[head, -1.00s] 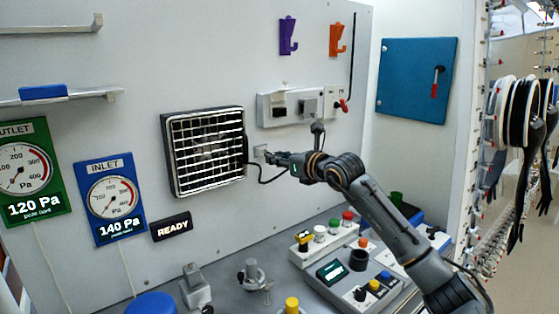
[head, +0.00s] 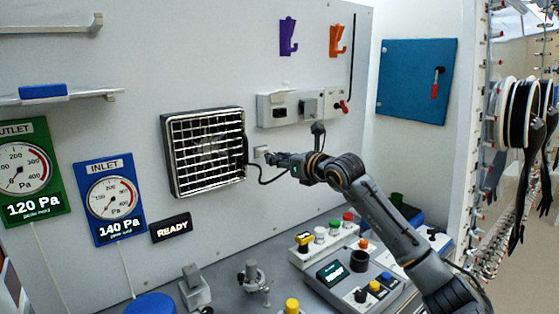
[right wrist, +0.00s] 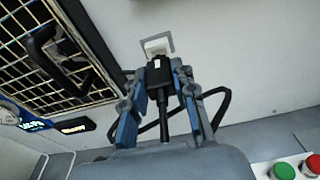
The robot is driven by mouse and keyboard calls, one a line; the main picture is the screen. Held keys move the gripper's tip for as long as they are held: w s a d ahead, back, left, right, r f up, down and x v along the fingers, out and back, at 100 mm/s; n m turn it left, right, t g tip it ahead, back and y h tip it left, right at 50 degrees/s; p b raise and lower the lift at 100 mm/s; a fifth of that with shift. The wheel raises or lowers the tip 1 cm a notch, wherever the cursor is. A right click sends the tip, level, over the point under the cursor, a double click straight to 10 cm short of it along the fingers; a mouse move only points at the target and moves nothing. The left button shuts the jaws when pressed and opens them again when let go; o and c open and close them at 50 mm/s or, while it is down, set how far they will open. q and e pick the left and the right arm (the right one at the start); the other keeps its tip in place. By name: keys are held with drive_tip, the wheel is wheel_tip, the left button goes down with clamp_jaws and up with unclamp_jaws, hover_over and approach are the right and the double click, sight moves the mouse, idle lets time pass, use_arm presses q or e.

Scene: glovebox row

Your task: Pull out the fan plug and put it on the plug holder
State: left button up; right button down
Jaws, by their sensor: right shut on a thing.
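My right gripper (head: 271,157) is at the wall just right of the square fan (head: 180,120). In the right wrist view the gripper (right wrist: 158,74) is shut on the black fan plug (right wrist: 158,77). The plug's front end is at the white wall socket (right wrist: 157,46), which also shows in the head view (head: 260,150). I cannot tell whether its pins are still inside. A black cord (head: 264,181) loops between the fan and the plug. I cannot tell for certain which wall fitting is the plug holder. My left gripper is not in view.
Below stand a button box (head: 345,235) and a control box (head: 330,272).

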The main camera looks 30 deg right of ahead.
sight(273, 154)
idle(0.4)
drive_tip(key=shift+w+a+r+p, duration=0.1)
drive_tip(key=shift+w+p, duration=0.45)
drive_tip(key=shift+w, duration=0.8)
idle(0.4)
drive_tip(key=c, duration=1)
unclamp_jaws()
drive_tip(key=shift+w, duration=0.15)
drive_tip(key=shift+s+d+r, duration=0.15)
drive_tip(key=shift+s+r, duration=0.1)
drive_tip(key=shift+s, duration=1.75)
drive_tip(key=shift+s+d+r, duration=0.1)
drive_tip(key=shift+s+r, duration=0.2)
drive_tip(key=shift+s, duration=1.7)
drive_tip(key=shift+s+d+r, duration=0.15)
drive_tip(key=shift+s+r, duration=0.1)
drive_tip(key=shift+s, duration=1.75)
